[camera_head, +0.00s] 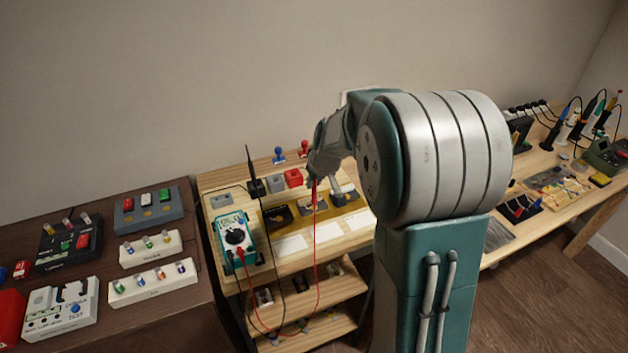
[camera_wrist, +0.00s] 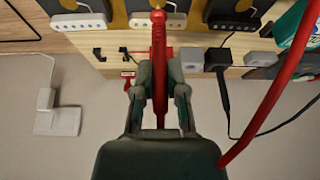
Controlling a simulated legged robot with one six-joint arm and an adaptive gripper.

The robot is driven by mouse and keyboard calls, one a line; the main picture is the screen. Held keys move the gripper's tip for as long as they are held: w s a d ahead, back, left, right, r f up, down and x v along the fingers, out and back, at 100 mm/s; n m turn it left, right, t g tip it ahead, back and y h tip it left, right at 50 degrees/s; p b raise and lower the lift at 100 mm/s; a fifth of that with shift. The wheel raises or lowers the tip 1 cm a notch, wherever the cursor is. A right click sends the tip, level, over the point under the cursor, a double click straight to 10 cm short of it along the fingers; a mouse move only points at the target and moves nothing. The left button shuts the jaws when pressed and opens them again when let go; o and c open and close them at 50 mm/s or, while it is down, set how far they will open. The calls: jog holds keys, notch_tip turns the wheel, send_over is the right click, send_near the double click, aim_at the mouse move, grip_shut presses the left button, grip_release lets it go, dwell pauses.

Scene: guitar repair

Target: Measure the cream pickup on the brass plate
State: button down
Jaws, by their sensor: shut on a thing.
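My gripper (camera_head: 318,172) is shut on the red probe (camera_head: 315,196), which hangs tip down over the pickup row. In the wrist view my gripper (camera_wrist: 159,92) clasps the red probe (camera_wrist: 158,55), its tip in front of the middle pickup (camera_wrist: 176,21). I cannot tell whether it touches. Three pickups sit on dark and yellow plates; brass colour shows around the left one (camera_head: 279,215). Which pickup is cream is unclear. The teal multimeter (camera_head: 236,238) stands left of them; its display is unreadable. The black probe (camera_head: 251,165) stands upright in a black holder (camera_head: 257,188).
Grey blocks (camera_head: 276,184) and a red block (camera_head: 294,178) stand behind the pickups, with blue (camera_head: 279,155) and red (camera_head: 304,148) knobs farther back. White cards (camera_head: 291,244) lie in front. The red lead (camera_head: 316,270) loops down past the shelves. A dark table (camera_head: 150,318) is at left.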

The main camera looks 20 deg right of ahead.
jog(key=shift+f, duration=0.35)
dwell(2.2)
jog(key=shift+r, duration=3.05)
